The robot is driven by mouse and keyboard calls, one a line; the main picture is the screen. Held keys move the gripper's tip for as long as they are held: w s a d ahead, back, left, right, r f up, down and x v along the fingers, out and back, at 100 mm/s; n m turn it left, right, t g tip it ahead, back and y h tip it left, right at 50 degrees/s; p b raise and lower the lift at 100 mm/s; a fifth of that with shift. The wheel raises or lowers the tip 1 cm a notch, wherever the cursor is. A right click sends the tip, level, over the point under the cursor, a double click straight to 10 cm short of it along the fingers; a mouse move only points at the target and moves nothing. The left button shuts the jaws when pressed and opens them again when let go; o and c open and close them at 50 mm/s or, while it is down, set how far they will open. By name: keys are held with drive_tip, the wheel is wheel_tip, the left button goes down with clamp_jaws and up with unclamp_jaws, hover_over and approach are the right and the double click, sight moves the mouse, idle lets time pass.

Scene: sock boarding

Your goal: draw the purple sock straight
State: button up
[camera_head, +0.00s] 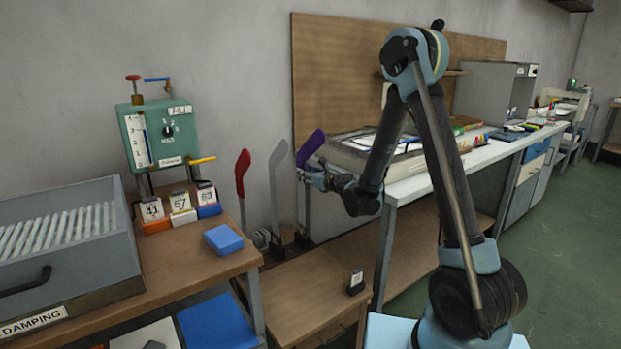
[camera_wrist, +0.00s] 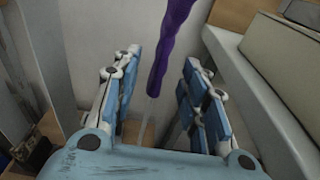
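The purple sock (camera_head: 310,147) is on an upright board on the low wooden stand, and its foot part angles up to the right. In the wrist view the purple sock (camera_wrist: 176,38) hangs down between my fingers, with its lower edge ending on a thin pale post. My gripper (camera_head: 306,176) is at the sock's lower end, to the left of my forearm. In the wrist view my gripper (camera_wrist: 160,65) is open, with a blue-padded finger on each side and visible gaps to the sock. The board inside the sock is hidden.
A red sock form (camera_head: 242,170) and a grey one (camera_head: 278,172) stand to the left. The low wooden stand (camera_head: 305,300) carries a small number tag (camera_head: 355,282). A white workbench (camera_head: 420,178) is close on the right. A green control box (camera_head: 162,135) stands on the left table.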

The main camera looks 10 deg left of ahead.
drive_tip(key=shift+x, duration=1.75)
drive_tip(key=shift+c, duration=0.2)
clamp_jaws()
drive_tip(key=shift+o, duration=0.2)
unclamp_jaws()
